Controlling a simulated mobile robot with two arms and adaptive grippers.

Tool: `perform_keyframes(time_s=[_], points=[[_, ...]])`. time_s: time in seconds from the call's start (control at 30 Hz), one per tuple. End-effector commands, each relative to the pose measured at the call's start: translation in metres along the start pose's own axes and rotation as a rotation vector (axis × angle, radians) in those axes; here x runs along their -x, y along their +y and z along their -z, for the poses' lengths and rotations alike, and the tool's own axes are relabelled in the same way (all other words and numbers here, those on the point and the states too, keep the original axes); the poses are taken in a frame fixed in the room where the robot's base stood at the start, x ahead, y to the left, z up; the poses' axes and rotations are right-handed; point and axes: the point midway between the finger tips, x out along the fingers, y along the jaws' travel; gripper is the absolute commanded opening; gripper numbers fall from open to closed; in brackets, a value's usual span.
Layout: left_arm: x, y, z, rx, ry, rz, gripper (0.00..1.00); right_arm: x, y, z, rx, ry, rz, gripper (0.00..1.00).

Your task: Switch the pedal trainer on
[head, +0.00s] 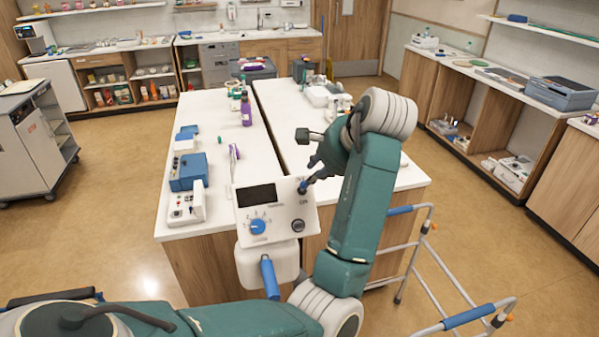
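The pedal trainer is the white console (278,211) in the middle of the head view, at the near end of the counter. Its face has a dark blank display (257,195), a blue dial (257,227) with marks around it, and a dark round button (298,225). A white housing with a blue grip (270,276) is below it. My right gripper is out of view.
White counters (220,125) behind the console hold a blue box (188,172), a white device (186,205) and a purple bottle (246,110). A walking frame (466,316) with blue grips stands at right. A cart (35,140) stands at left. Open floor lies on both sides.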

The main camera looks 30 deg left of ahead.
Motion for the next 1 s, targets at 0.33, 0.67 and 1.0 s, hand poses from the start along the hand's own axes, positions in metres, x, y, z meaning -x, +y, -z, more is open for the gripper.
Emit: perform_keyframes(time_s=[0.33, 0.67, 1.0], points=[[-0.06, -0.001, -0.003, -0.003, -0.01, 0.006, 0.23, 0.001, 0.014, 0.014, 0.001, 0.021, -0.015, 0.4], [-0.101, 0.001, -0.001, -0.002, -0.004, 0.001, 0.23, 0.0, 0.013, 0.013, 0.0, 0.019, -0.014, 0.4], [-0.105, 0.001, 0.0, -0.001, -0.001, 0.0, 0.23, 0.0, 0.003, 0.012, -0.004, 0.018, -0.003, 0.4]])
